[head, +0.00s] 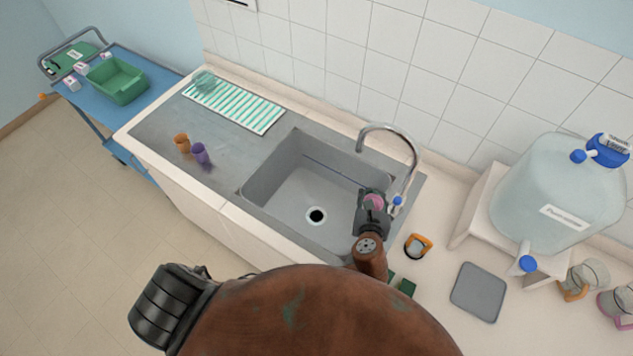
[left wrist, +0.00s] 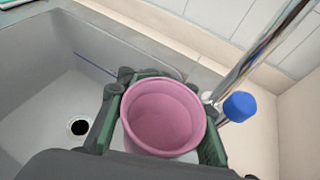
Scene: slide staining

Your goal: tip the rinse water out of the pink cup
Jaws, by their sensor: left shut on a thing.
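My left gripper (head: 372,205) is shut on the pink cup (head: 374,202), over the right part of the sink (head: 290,203), near the faucet (head: 412,158). In the left wrist view the pink cup (left wrist: 163,112) sits between both fingers (left wrist: 162,118), its round mouth facing the camera. The inside looks evenly pink; I cannot tell whether water is in it. The sink's dark drain (head: 316,215) lies to the left of the cup. My right gripper is not in view.
The faucet's blue-tipped handle (left wrist: 240,107) is close to the cup's right side. A large water container (head: 555,185), grey plate (head: 478,292) and orange-handled item (head: 418,247) are right.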

